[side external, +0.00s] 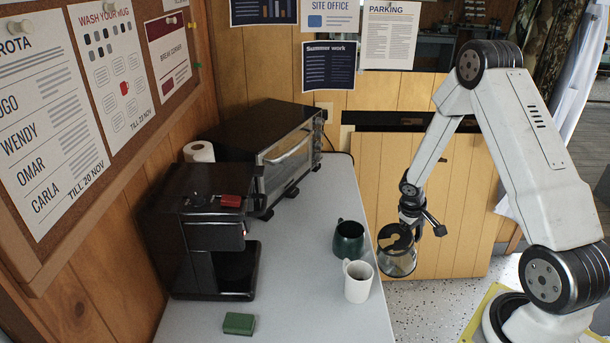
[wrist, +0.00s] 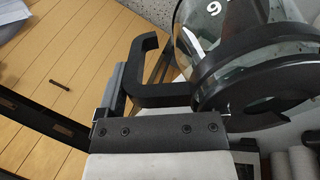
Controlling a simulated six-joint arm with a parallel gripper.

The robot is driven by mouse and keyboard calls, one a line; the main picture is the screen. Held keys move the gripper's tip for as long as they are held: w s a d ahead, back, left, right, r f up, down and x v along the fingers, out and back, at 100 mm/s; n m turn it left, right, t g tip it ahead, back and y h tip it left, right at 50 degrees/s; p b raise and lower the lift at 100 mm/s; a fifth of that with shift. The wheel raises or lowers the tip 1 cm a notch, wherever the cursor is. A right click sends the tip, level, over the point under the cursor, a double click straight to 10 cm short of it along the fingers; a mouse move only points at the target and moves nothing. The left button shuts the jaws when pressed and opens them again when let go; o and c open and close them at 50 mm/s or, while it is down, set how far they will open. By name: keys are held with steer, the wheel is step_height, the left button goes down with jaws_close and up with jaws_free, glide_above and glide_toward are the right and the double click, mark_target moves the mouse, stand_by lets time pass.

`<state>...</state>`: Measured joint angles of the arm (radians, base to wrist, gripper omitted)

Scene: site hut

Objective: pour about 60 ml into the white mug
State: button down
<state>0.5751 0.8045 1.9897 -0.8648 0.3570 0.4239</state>
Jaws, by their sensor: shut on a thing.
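The white mug (side external: 358,281) stands upright on the grey counter near its right edge. A glass carafe (side external: 398,262) with a black lid and handle hangs just right of the mug, beyond the counter edge. My gripper (side external: 412,214) is shut on the carafe's handle. In the wrist view the carafe (wrist: 240,30) shows at the upper right, with its black handle (wrist: 146,75) between my gripper's jaws. The mug is not visible in the wrist view. I cannot tell how much liquid is in the carafe or the mug.
A dark green mug (side external: 349,239) stands just behind the white mug. A black coffee machine (side external: 215,235) and a toaster oven (side external: 285,155) stand along the left wall. A green sponge-like block (side external: 239,324) lies at the front. The counter (side external: 300,270) is clear between machine and mugs.

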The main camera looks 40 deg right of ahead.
mark_target(417, 231)
steer(key=shift+s+d+f+y, duration=0.15)
steer(key=shift+d+f+y, duration=0.8)
steer(key=shift+y, duration=0.15)
steer(key=shift+d+f+y, duration=0.15)
steer(key=shift+f+y, duration=0.1)
steer(key=shift+y, duration=0.05)
steer(key=shift+d+f+t, duration=0.15)
steer(key=shift+f+t, duration=0.05)
steer(key=shift+t, duration=0.1)
stand_by(0.4)
stand_by(2.7)
